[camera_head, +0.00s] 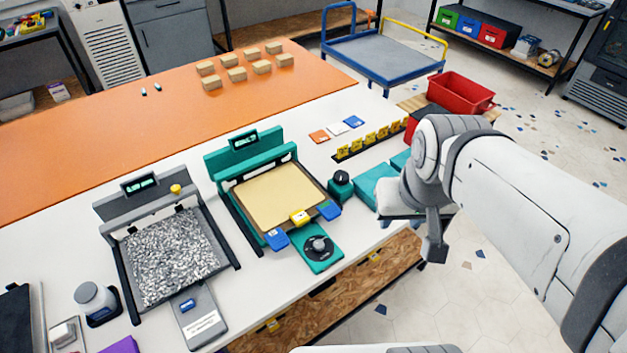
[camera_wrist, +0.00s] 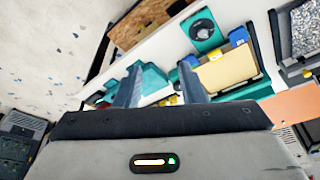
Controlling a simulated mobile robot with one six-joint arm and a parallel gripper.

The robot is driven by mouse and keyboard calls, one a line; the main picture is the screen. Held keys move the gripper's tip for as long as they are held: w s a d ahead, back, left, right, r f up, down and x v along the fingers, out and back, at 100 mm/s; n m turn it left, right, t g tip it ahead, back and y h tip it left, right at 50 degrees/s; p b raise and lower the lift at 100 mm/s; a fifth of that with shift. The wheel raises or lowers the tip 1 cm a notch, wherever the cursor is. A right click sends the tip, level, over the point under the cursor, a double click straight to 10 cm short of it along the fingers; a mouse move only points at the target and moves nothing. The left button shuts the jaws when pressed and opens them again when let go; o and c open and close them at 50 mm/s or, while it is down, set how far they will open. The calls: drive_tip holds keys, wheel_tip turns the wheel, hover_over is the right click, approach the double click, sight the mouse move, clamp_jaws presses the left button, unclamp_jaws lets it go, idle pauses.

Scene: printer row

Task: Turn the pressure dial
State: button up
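A black round dial (camera_head: 318,246) with a grey knob sits on the teal front plate of the teal press, at its front right. It also shows in the wrist view (camera_wrist: 202,28), near the top. The teal press (camera_head: 230,163) holds a cream sheet in its frame. My gripper (camera_head: 433,243) hangs right of the dial, past the front edge of the white table, touching nothing that I can see. In the wrist view its two fingers (camera_wrist: 160,82) are spread apart with nothing between them. The dial's exact setting is too small to read.
A second black knob (camera_head: 341,178) on a teal block stands behind the dial. Blue clamps (camera_head: 277,239) and a yellow tab (camera_head: 300,217) flank the press front. A grey press (camera_head: 125,270) stands left. Teal boxes (camera_head: 376,185) lie near my arm. Floor is open at the right.

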drive_tip(key=shift+w, duration=0.55)
drive_tip(key=shift+o, duration=0.4)
drive_tip(key=shift+s+r, duration=0.1)
drive_tip(key=shift+s, duration=0.25)
drive_tip(key=shift+o, duration=1.1)
drive_tip(key=w+a+f+m+g+b, duration=0.1)
drive_tip(key=w+a+f+g+b, duration=0.1)
drive_tip(key=w+a+f+b, duration=0.4)
drive_tip(key=w+f, duration=0.3)
drive_tip(key=f, duration=0.2)
drive_tip(key=shift+w+a+f+m, duration=0.2)
drive_tip(key=shift+w+a+m, duration=0.05)
drive_tip(key=shift+w+m, duration=0.05)
drive_tip(key=m+g+b, duration=0.1)
drive_tip(key=b, duration=0.2)
hover_over(319, 244)
wheel_tip(319, 244, down, 10)
drive_tip(key=shift+r, duration=0.25)
wheel_tip(319, 244, down, 8)
drive_tip(key=shift+r, duration=0.1)
